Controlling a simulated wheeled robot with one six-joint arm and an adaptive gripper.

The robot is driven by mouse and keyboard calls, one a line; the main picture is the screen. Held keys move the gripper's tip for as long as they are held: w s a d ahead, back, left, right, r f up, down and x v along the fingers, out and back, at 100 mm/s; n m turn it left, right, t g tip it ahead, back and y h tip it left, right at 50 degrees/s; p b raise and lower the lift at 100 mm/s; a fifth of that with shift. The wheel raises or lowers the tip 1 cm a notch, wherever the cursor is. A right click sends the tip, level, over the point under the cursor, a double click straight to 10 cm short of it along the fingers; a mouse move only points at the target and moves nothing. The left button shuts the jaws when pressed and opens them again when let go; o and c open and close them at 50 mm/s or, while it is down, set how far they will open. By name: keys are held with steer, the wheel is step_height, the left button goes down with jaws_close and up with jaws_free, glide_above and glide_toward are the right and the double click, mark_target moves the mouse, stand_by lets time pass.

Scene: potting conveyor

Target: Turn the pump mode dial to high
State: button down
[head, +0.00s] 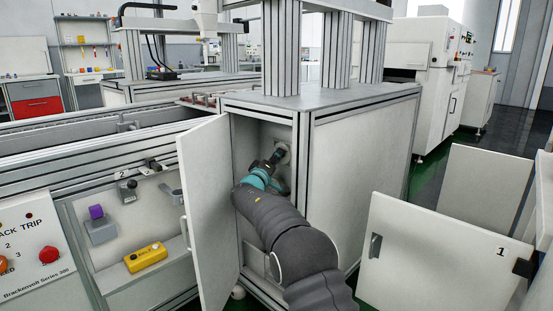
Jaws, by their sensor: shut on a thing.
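My arm reaches into the open cabinet (247,135) in the middle of the head view. My gripper (277,157) is at the inner wall of the cabinet, shut on the pump mode dial (285,146). Only a little of the dial's round, pale grey mount shows around the dark fingers. The dial's pointer, its marks and its present setting are hidden or too small to read.
The cabinet's white door (205,210) stands open just left of my arm. A panel with a red button (49,255) is at far left. White panel 1 (440,255) stands at right.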

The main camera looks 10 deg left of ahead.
steer(key=shift+d+f, duration=0.1)
steer(key=shift+f, duration=0.05)
steer(key=c, duration=0.9)
jaws_free()
steer(key=shift+s, duration=0.1)
steer(key=v, duration=1.2)
